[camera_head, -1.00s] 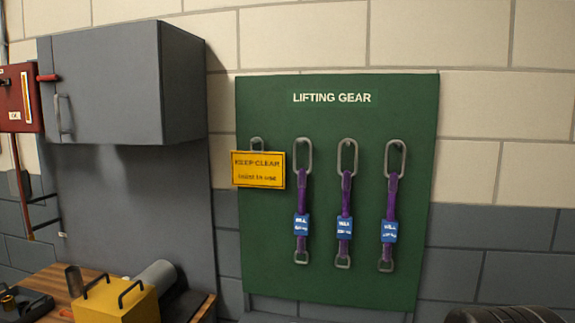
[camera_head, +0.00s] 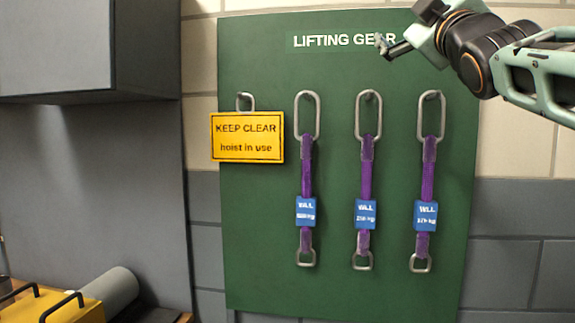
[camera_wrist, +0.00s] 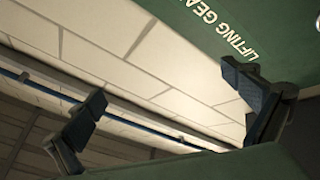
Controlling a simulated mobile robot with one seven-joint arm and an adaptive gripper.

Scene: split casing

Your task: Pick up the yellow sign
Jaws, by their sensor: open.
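The yellow sign (camera_head: 247,149) reads "KEEP CLEAR hoist in use". It hangs at the left edge of the green board (camera_head: 400,265), in front of a grey metal link. My gripper (camera_head: 384,46) is in front of the board's "LIFTING GEAR" label, above and to the right of the sign and apart from it. In the wrist view my gripper (camera_wrist: 165,92) shows two fingers spread wide with nothing between them. The sign is not in the wrist view.
Three purple slings (camera_head: 366,170) with blue tags hang on the board right of the sign. A grey cabinet (camera_head: 80,45) juts out at upper left. A yellow box (camera_head: 55,308) and a grey cylinder (camera_head: 110,290) are at lower left. The board below the sign is bare.

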